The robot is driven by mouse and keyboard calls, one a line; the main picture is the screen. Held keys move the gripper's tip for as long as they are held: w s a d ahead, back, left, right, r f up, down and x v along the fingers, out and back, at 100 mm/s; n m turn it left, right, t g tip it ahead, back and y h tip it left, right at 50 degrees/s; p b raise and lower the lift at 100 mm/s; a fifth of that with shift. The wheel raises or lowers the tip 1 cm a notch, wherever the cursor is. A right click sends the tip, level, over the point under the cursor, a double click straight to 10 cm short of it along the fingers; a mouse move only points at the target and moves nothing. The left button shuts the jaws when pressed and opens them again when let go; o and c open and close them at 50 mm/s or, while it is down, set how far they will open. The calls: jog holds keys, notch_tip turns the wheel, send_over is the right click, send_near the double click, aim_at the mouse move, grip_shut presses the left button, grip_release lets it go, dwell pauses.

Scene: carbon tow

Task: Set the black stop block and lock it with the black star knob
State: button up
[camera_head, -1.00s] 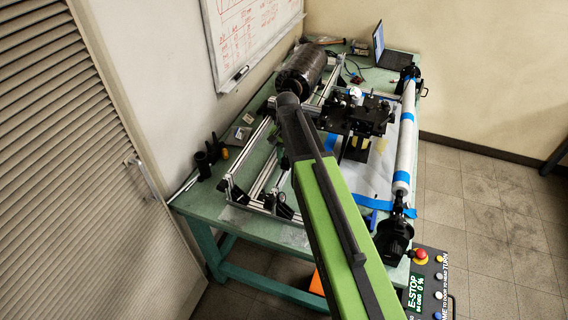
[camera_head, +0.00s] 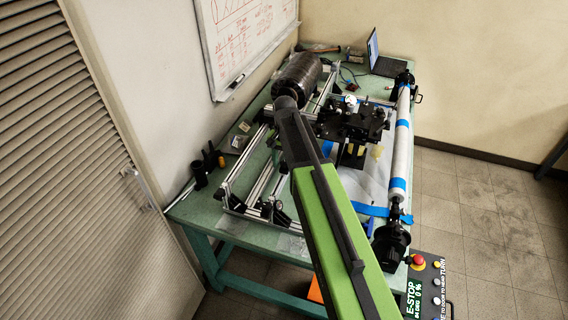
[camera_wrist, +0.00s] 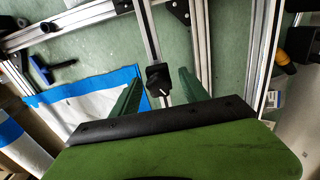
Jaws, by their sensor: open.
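In the wrist view a small black block (camera_wrist: 158,77) sits around a silver rail (camera_wrist: 150,35), between my fingers. A pale line shows on its lower part. I cannot tell the star knob from the stop block at this size. My gripper (camera_wrist: 160,82) has two dark green fingers, apart, one on each side of the block in the picture. I see no clear contact, and the depth between them is hard to judge. In the head view my green arm reaches over the table, and my gripper and the block are not distinguishable there.
Silver frame rails cover the green table (camera_head: 234,220). A white roller (camera_head: 401,150) with blue tape lies along the right edge. A dark spool (camera_head: 300,76) and a black carriage (camera_head: 352,120) stand behind my arm. Black cups (camera_head: 199,172) stand at the left.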

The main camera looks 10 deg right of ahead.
notch_tip(320, 180, up, 17)
jog(key=p, duration=1.6)
jog(key=s+a+f+n+b, duration=0.2)
jog(key=s+f+n+b, duration=0.4)
jog(key=s+f+b, duration=1)
jog(key=shift+a+f+n+b, duration=0.35)
jog(key=shift+f+b, duration=0.25)
jog(key=shift+f, duration=0.2)
jog(key=shift+r, duration=0.15)
jog(key=shift+c, duration=0.2)
